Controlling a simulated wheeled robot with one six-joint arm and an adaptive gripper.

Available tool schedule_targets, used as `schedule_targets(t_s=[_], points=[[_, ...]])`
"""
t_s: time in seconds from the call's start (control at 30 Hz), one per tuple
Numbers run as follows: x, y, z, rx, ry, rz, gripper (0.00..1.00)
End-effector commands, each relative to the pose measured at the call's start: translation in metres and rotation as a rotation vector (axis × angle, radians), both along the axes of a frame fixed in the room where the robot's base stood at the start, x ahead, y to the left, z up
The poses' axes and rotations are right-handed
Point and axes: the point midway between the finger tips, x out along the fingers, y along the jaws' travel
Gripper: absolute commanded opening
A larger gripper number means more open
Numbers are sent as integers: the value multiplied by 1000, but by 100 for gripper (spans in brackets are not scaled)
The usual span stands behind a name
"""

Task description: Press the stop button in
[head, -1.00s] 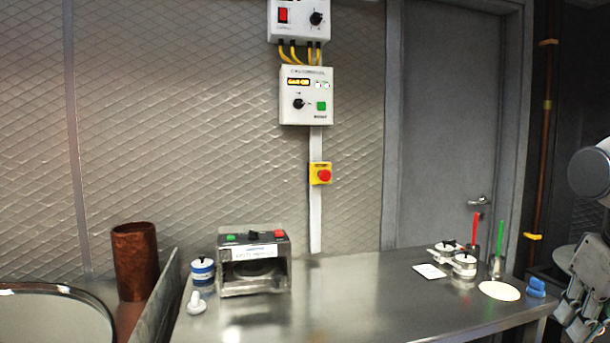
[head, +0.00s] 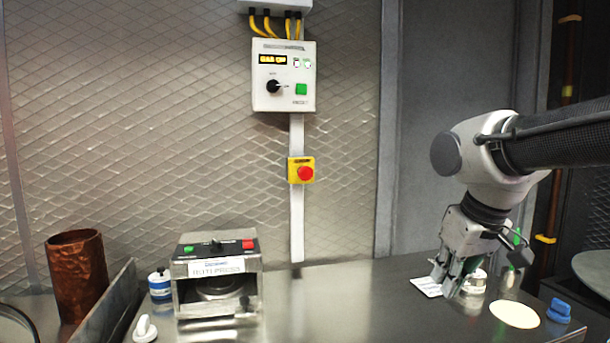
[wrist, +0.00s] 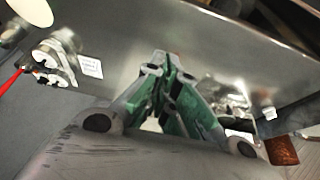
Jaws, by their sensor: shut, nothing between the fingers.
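A red mushroom button (head: 305,173) sits on a yellow box (head: 293,161) on the wall conduit, below the control box. Another red button (head: 249,244) is on top of the roti press (head: 216,266), at its right, with a green one (head: 188,250) at its left. Which is the stop button cannot be read. My gripper (head: 447,288) is shut and empty, pointing down over the right part of the counter, well right of both red buttons. Its closed fingers (wrist: 160,62) fill the middle of the wrist view.
A metal canister (head: 474,284), white card (head: 428,287), pale disc (head: 515,314) and blue object (head: 559,311) lie near my gripper. A copper cylinder (head: 78,275) stands at left. The counter (head: 340,300) between press and gripper is clear. A control box (head: 284,75) hangs above.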

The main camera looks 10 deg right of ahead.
Motion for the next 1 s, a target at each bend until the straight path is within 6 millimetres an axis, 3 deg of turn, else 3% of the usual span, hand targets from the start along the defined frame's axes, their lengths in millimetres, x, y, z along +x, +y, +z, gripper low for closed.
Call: schedule_targets(t_s=[0.17,0.27,0.37,0.47,0.7,0.83,1.0], points=[[3,0,3,-17,-3,37,0],[17,2,14,-95,-17,197,0],[46,8,36,-252,-43,512,0],[85,21,68,-484,-73,943,0],[174,84,145,-1134,-96,1958,0],[203,120,175,-1436,-66,2330,0],[221,148,196,-1672,-18,2578,0]])
